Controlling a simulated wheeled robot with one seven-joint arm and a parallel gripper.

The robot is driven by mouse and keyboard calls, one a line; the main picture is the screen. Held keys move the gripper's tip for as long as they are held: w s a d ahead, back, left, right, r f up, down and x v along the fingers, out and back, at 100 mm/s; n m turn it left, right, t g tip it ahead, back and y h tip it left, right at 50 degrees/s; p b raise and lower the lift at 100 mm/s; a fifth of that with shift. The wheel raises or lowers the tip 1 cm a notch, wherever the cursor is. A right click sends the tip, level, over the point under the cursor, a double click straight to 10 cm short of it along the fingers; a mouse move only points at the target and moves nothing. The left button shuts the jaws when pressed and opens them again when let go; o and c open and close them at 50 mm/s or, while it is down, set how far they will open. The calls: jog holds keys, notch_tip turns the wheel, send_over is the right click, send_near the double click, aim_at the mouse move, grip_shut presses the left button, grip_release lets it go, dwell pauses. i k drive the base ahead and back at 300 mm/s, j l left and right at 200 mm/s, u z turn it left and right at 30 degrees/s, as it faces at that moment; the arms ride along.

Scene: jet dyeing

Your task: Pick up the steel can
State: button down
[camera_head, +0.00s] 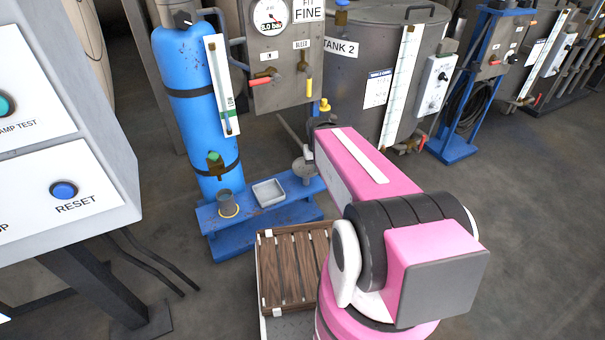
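The steel can (228,203) is a small grey open-topped cylinder. It stands upright at the left end of a low blue bench (273,216), in front of the tall blue cylinder. A yellow ring shows around its base. My pink arm reaches forward from the lower right, well to the right of the can. Nothing of mine touches the can.
A shallow pale tray (268,193) sits right of the can. The blue cylinder (195,100) and a valve panel (283,80) stand behind. A slatted wooden crate (290,270) is in front. A control cabinet (60,150) fills the left side. Floor is open at right.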

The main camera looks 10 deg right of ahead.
aim_at(225, 198)
jog(key=k+j+u, duration=0.55)
jog(key=k+j, duration=0.15)
